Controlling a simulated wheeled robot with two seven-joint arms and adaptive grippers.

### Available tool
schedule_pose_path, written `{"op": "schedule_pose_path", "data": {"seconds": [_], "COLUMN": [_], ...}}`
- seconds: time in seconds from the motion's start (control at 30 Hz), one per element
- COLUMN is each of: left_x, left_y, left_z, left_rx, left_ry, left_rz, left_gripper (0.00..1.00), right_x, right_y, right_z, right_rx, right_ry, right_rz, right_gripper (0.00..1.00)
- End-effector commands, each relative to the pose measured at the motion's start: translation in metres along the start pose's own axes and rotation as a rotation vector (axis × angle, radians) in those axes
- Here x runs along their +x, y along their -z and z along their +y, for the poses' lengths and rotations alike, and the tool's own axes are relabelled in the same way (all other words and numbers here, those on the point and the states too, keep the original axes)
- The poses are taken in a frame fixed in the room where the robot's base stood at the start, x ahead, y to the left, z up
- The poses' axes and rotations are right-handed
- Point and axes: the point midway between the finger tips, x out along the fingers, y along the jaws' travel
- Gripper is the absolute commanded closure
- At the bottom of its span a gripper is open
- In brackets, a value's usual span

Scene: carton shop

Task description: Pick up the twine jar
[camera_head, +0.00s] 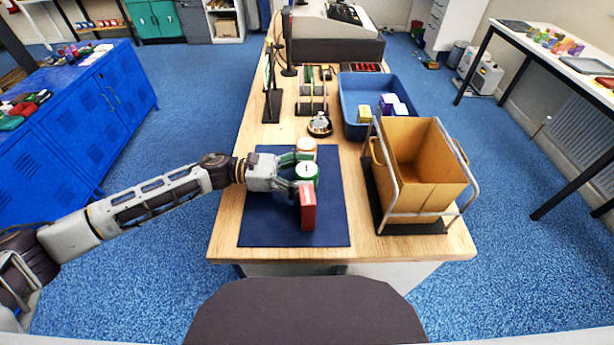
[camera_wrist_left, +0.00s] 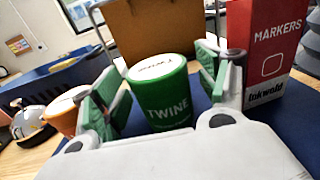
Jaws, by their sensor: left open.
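The twine jar (camera_head: 307,172) is a green cylinder with a white lid, standing upright on a dark blue mat (camera_head: 270,215). In the left wrist view the jar (camera_wrist_left: 160,98) shows the word TWINE and sits between the two green-padded fingers. My left gripper (camera_head: 298,172) is open around the jar, one finger on each side. A gap shows beside the fingers, and I cannot tell whether either pad touches the jar. My right gripper is not in view.
A red MARKERS box (camera_head: 308,208) stands close beside the near finger. An orange jar with a white lid (camera_head: 306,148) stands just beyond the far finger. A silver bell (camera_head: 320,125), a blue bin (camera_head: 352,92) and a brown carton in a metal frame (camera_head: 408,150) are nearby.

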Motion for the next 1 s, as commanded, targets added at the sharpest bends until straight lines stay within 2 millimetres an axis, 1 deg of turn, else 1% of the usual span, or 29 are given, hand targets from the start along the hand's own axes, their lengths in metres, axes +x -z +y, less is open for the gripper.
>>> {"op": "schedule_pose_path", "data": {"seconds": [0.1, 0.47, 0.8, 0.87, 1.0], "left_x": [0.0009, 0.0006, 0.0005, 0.0005, 0.0005], "left_y": [0.0005, 0.0005, 0.0005, 0.0005, 0.0002], "left_z": [0.0001, 0.0002, 0.0002, 0.0002, 0.0003], "left_rx": [0.0, 0.0, 0.0, 0.0, 0.0], "left_ry": [-0.001, -0.001, -0.001, -0.001, -0.001], "left_rz": [0.001, 0.0, 0.001, 0.001, 0.0], "left_gripper": [0.26, 0.26, 0.7, 0.77, 0.77], "right_x": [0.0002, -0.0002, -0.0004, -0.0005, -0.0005], "right_y": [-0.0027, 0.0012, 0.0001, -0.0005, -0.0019], "right_z": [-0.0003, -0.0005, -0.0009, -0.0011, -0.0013], "right_rx": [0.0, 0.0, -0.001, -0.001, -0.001], "right_ry": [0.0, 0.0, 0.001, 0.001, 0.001], "right_rz": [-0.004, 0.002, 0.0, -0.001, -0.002], "right_gripper": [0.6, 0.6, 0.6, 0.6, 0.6]}}
